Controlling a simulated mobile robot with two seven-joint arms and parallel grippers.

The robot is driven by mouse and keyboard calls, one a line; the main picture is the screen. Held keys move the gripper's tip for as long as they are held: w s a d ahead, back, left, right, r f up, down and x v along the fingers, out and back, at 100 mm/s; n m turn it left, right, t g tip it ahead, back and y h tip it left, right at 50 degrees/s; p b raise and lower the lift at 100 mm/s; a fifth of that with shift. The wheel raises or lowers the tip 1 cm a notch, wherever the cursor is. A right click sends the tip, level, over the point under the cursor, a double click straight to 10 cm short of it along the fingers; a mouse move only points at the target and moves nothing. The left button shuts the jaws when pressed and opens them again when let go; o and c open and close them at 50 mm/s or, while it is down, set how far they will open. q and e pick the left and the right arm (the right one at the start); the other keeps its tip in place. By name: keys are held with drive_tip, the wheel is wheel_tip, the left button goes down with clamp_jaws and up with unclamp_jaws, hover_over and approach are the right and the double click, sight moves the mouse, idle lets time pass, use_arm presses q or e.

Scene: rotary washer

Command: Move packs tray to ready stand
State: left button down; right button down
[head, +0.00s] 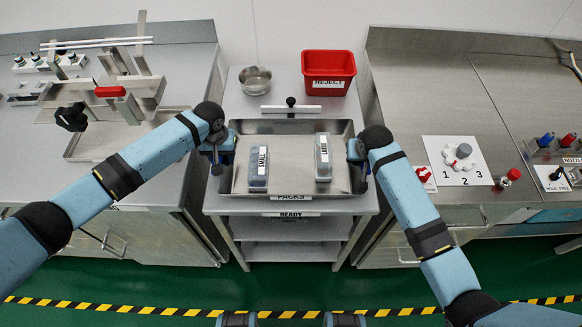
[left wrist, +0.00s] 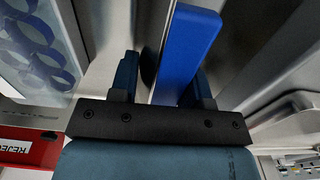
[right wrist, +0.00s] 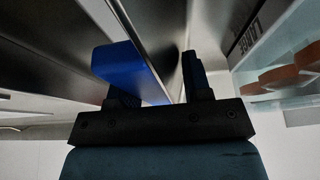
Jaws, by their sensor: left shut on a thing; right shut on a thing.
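The packs tray (head: 290,187) is a shallow metal tray with a PACKS label on its front. It is over the ready stand (head: 220,206), a steel shelf unit labelled READY; I cannot tell whether it touches the top. A pack labelled SMALL (head: 258,178) lies in its left half and another labelled pack (head: 322,170) in its right half; its label reads LARGE in the right wrist view. My left gripper (head: 217,158) is shut on the tray's left blue handle (left wrist: 188,45). My right gripper (head: 357,160) is shut on the right blue handle (right wrist: 122,66).
A red REJECT bin (head: 328,68) and a metal bowl (head: 255,79) stand behind the tray. A steel bench with a red-handled fixture (head: 110,92) is at left. Another bench with a numbered dial plate (head: 458,160) is at right. Lower shelves (head: 290,250) look empty.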

use_arm(q)
drive_tip(key=c, duration=0.9)
unclamp_jaws()
drive_tip(key=shift+a+f, duration=0.1)
drive_tip(key=shift+f, duration=0.05)
drive_tip(key=shift+c, duration=0.2)
use_arm(e)
drive_tip(key=c, duration=0.9)
unclamp_jaws()
drive_tip(key=shift+f, duration=0.2)
use_arm(q)
drive_tip(key=o, duration=0.4)
drive_tip(key=shift+c, duration=0.2)
use_arm(e)
drive_tip(key=o, duration=0.4)
drive_tip(key=shift+s+r, duration=0.1)
drive_tip(key=shift+c, duration=0.2)
drive_tip(key=v, duration=1.2)
use_arm(q)
wheel_tip(320, 180, up, 12)
